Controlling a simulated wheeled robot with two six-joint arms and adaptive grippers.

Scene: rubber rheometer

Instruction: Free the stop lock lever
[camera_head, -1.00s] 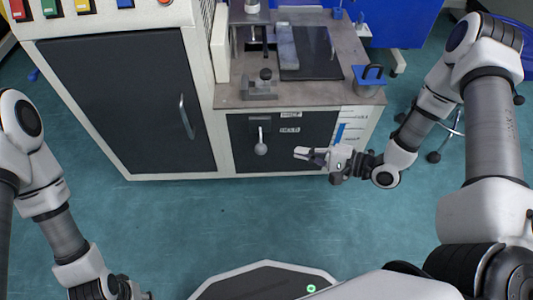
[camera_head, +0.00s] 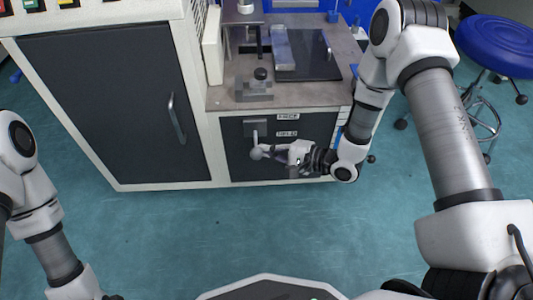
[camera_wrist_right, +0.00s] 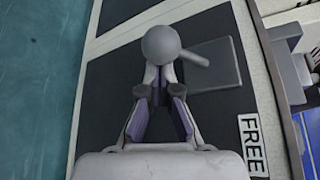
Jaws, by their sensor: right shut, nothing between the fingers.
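The stop lock lever is a short grey rod (camera_head: 255,138) with a round grey knob (camera_head: 257,153), on a dark panel of the bench front. It hangs down from a square grey plate (camera_wrist_right: 212,65). The FREE label (camera_head: 288,116) sits above the HELD label (camera_head: 287,134), right of the lever. My right gripper (camera_head: 266,151) is at the knob, coming from the right. In the right wrist view the knob (camera_wrist_right: 160,43) lies just beyond its shut fingertips (camera_wrist_right: 160,78), not between them; contact cannot be told. My left gripper is out of view; only its arm shows at lower left.
A bench top (camera_head: 226,98) with a dark plate (camera_head: 309,62) and a small grey fixture stands above the panel. A grey-doored cabinet (camera_head: 95,105) adjoins on the left. A blue stool (camera_head: 497,42) is at right. The floor in front is clear.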

